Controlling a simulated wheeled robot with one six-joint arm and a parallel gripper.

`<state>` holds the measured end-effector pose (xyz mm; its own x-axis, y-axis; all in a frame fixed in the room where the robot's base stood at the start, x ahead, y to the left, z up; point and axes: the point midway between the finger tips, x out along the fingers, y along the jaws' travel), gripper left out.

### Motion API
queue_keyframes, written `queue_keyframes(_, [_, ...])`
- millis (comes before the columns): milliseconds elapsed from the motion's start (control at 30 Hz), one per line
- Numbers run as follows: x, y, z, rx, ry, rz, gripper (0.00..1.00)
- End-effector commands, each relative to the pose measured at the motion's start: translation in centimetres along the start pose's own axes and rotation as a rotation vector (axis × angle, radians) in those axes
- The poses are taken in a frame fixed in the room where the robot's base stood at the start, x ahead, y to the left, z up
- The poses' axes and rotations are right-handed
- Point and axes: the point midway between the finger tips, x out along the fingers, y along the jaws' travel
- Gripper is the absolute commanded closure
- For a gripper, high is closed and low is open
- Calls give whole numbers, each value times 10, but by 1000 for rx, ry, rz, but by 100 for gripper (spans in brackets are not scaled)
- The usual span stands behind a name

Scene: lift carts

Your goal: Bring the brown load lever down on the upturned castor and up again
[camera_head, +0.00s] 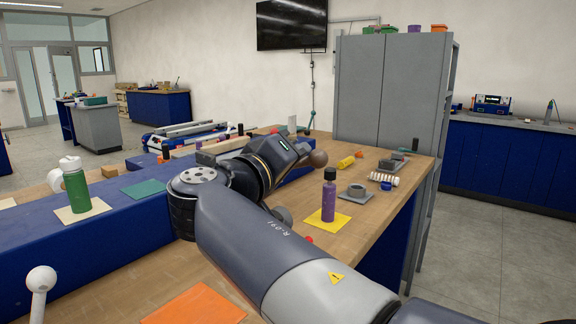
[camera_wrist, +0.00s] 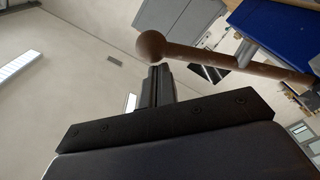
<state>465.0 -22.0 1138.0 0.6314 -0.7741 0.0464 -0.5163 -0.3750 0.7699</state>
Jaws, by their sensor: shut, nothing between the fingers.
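The brown load lever (camera_wrist: 215,58) crosses the upper right of the wrist view, its rod running from a round knob to the right edge. In the head view only its brown knob (camera_head: 318,158) shows, just right of my wrist. My gripper (camera_wrist: 155,72) is shut and empty, its fingertips just below the knob in the wrist picture. I cannot tell whether they touch it. In the head view my arm hides the fingers. The upturned castor cannot be made out for sure; a grey round part (camera_head: 283,214) shows partly behind my arm.
A purple bottle (camera_head: 328,195) stands on a yellow mat right of my arm. A grey ring (camera_head: 356,191) and a white coil (camera_head: 383,179) lie beyond it. A green bottle (camera_head: 75,185) stands at the left. A white-knobbed lever (camera_head: 40,281) rises at the near left.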

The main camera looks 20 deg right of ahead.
Motion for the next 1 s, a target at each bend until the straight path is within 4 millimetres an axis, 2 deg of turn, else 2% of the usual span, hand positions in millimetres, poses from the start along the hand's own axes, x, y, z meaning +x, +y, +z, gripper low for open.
queue_keyframes(33, [-1, -10, 12, 26, -1, 2, 100])
queue_keyframes(500, [-4, -36, 57, 254, -1, 19, 100])
queue_keyframes(1000, [-5, -52, 76, 256, -1, 19, 100])
